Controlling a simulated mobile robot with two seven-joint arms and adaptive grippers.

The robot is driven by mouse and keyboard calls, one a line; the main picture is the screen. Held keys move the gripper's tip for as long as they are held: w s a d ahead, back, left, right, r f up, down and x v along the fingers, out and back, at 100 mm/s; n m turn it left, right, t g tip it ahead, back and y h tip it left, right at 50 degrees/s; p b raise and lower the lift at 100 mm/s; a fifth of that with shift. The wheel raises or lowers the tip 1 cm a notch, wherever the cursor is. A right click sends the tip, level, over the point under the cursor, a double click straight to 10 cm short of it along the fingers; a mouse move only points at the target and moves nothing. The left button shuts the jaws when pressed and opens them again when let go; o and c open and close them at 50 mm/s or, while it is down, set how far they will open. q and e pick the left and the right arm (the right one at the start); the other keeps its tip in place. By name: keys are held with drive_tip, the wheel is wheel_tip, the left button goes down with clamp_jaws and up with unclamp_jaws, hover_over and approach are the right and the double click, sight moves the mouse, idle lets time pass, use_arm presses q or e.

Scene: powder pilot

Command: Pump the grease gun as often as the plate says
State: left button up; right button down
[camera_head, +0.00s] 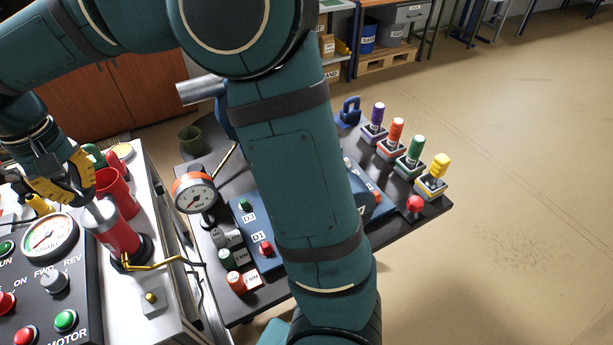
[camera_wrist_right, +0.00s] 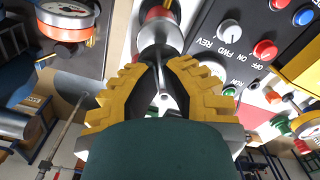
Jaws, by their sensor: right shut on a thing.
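The grease gun (camera_head: 118,238) stands upright on the white bench at the left, with a red body, a grey top and a bent brass-coloured pipe at its foot. My right gripper (camera_head: 82,188), with yellow fingers, is at its top and shut on its grey handle. In the right wrist view, the fingers (camera_wrist_right: 162,72) close around the grey handle (camera_wrist_right: 163,98), with the gun's grey cap (camera_wrist_right: 160,36) beyond. The fingers hide part of the handle. I cannot make out a plate with a pump count. My left gripper is not in view.
A control panel (camera_head: 60,285) with gauge, knob and buttons lies in front of the gun. A red cup (camera_head: 117,190) stands close behind it. A dark table (camera_head: 240,310) at the right carries a dial gauge (camera_head: 193,194) and several coloured handles. Open floor lies farther right.

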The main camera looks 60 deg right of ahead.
drive_tip(key=shift+r+p, duration=1.4)
drive_tip(key=shift+r, duration=0.3)
drive_tip(key=shift+f, duration=0.3)
